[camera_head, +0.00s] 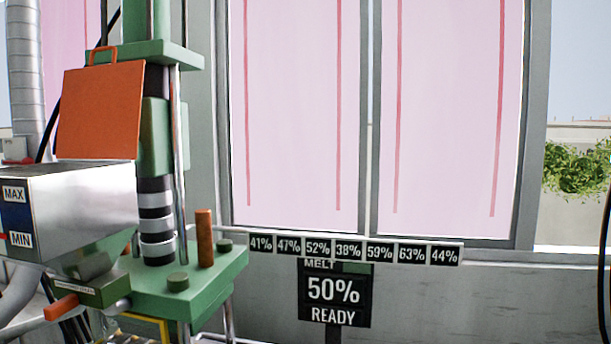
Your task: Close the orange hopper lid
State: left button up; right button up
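The orange hopper lid (101,112) stands open and nearly upright at the back edge of the hopper, with an orange handle (101,54) at its top. The silver metal hopper (88,204) is at the left of the head view, with MAX and MIN labels on its side. Its inside is mostly hidden by its near wall. Neither my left gripper nor my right gripper is in view.
A green moulding machine (158,130) with a banded barrel stands just right of the hopper. Its green base (205,285) carries an orange upright rod (204,238). A MELT sign (334,290) reads 50% READY. A strip of percentage labels (353,249) runs right from the machine.

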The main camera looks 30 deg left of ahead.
aim_at(101, 112)
jog(key=k+j+z, duration=0.15)
jog(key=j, duration=0.25)
jog(key=k+j+z, duration=0.15)
jog(key=j, duration=0.3)
jog(key=j+z, duration=0.15)
jog(key=j, duration=0.25)
jog(key=k+j+z, duration=0.2)
jog(key=k+j, duration=0.05)
jog(key=j, duration=0.1)
